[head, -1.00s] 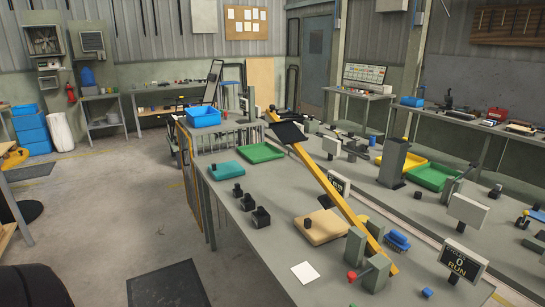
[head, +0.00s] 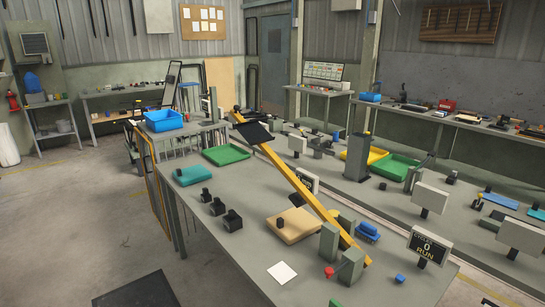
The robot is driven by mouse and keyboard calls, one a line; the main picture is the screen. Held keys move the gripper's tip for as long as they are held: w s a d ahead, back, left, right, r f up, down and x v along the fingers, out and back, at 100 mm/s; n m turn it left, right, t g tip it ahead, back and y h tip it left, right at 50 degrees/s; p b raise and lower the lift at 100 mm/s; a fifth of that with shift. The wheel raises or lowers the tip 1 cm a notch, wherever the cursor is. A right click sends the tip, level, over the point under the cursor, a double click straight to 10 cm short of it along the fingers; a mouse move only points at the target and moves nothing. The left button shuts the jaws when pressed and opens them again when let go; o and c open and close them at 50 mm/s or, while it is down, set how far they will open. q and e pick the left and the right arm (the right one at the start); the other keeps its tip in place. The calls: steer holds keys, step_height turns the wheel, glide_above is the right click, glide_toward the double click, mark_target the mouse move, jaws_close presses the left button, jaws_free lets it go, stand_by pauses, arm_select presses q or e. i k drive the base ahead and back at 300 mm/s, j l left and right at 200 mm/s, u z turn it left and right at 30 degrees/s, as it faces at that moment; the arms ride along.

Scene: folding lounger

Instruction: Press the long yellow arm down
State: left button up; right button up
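The long yellow arm (head: 295,183) slants across the workbench (head: 195,262) in the head view. Its far upper end is at the upper left, with a dark flat pad (head: 256,133) near it. Its near lower end sits between grey posts (head: 328,241) at the front. The arm is tilted, with the padded end raised. A red knob (head: 328,272) shows beside the posts. Neither of my grippers is in view.
A sign reading RUN with a 0 (head: 428,246) stands right of the posts. Open floor lies to the left.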

mark_target(254, 132)
steer(key=i+j+z, duration=0.1)
steer(key=z, duration=0.6)
steer(key=j+z, duration=0.55)
steer(key=j, duration=0.3)
steer(key=j+z, duration=0.3)
steer(key=j, duration=1.4)
